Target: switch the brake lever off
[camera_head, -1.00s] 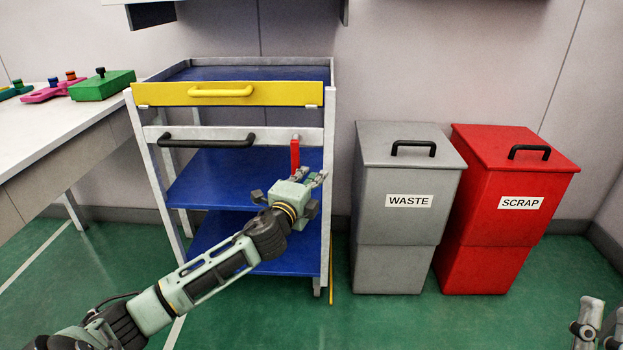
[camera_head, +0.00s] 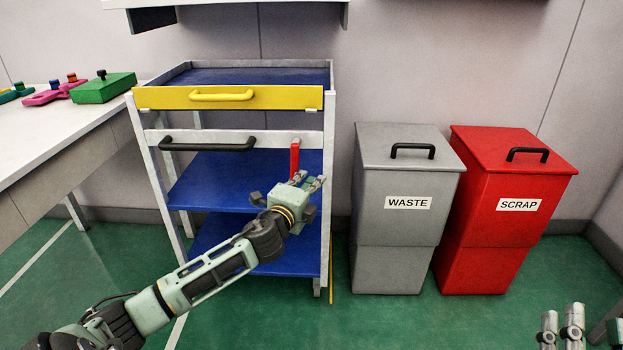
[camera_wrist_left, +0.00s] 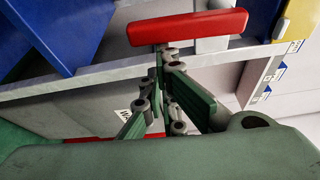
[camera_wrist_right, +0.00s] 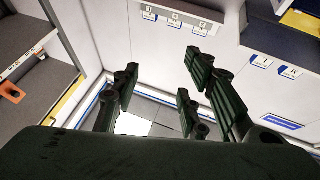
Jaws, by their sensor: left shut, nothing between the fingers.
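The red brake lever (camera_head: 294,157) hangs down from the white crossbar at the right side of the cart (camera_head: 329,160). It also shows in the left wrist view (camera_wrist_left: 190,27), just past my fingertips. My left gripper (camera_head: 311,182) is shut and empty, just below and right of the lever in the head view. In the left wrist view its fingertips (camera_wrist_left: 168,50) are close to the lever; I cannot tell whether they touch it. My right gripper (camera_head: 560,325) is at the lower right corner. In the right wrist view it is open with nothing between its fingers (camera_wrist_right: 158,85).
A yellow drawer front (camera_head: 228,95) and a black handle (camera_head: 207,144) are on the cart's front. A grey waste bin (camera_head: 405,225) and a red scrap bin (camera_head: 510,225) stand to the right. A white table (camera_head: 60,125) holds coloured parts at left. The green floor in front is clear.

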